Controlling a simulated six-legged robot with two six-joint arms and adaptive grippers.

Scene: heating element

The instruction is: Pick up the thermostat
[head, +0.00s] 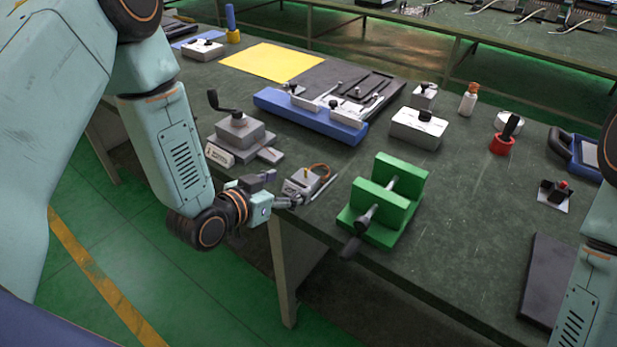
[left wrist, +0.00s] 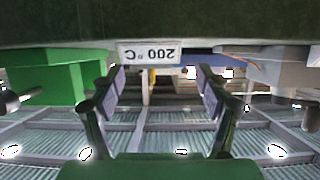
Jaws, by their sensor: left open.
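A small grey box with an orange wire (head: 303,184), which I take to be the thermostat, sits at the near table edge, left of the green vise. My left gripper (head: 280,190) is just left of the box, at about its height, with its fingers pointing at it. In the left wrist view, my two fingers (left wrist: 163,95) are spread apart, with nothing gripped. My right gripper is out of view.
The green vise (head: 385,200) stands close right of the box, its handle reaching over the table edge. A grey clamp block (head: 240,135) stands to the left. A blue-edged fixture (head: 315,115) lies behind.

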